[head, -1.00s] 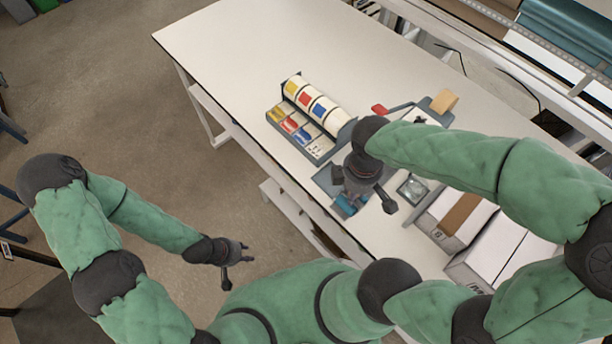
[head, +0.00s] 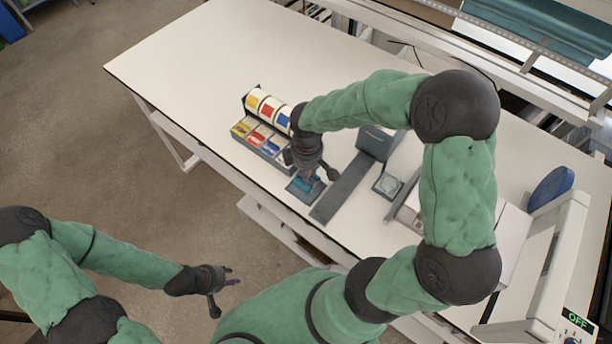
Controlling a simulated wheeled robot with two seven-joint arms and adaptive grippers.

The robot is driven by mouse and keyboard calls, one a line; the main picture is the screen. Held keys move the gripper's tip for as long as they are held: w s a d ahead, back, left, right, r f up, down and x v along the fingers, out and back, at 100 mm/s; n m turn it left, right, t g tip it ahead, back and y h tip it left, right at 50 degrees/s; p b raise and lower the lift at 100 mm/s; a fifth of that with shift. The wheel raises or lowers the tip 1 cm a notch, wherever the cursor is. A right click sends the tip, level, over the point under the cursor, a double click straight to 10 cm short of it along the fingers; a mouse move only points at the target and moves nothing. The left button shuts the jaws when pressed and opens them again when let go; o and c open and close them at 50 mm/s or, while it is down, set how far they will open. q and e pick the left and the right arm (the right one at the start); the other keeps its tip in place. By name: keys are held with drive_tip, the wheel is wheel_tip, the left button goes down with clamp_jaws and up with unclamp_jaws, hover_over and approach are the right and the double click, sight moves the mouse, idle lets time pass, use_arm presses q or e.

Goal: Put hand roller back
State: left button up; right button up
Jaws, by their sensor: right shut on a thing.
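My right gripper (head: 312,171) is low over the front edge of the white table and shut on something. A small blue part (head: 307,183), likely the hand roller, shows just under its fingers. The rest of the roller is hidden by the gripper. Under it lies a small dark grey-blue tray or holder (head: 297,195); I cannot tell whether the blue part touches it. My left gripper (head: 228,289) is open and empty, away from the table over the floor.
A rack of label rolls (head: 253,101) with coloured label bins (head: 244,131) stands just left of the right gripper. A long grey strip (head: 338,193) and a small square dish (head: 386,185) lie to its right. The white table's (head: 200,62) left end is clear.

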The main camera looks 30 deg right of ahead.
drive_tip(key=shift+w+f, duration=0.25)
drive_tip(key=shift+f, duration=0.15)
drive_tip(key=shift+w+f, duration=0.1)
drive_tip(key=shift+f, duration=1.4)
drive_tip(key=shift+f+b, duration=0.1)
drive_tip(key=shift+b, duration=0.2)
drive_tip(key=o, duration=1)
drive_tip(key=shift+c, duration=0.2)
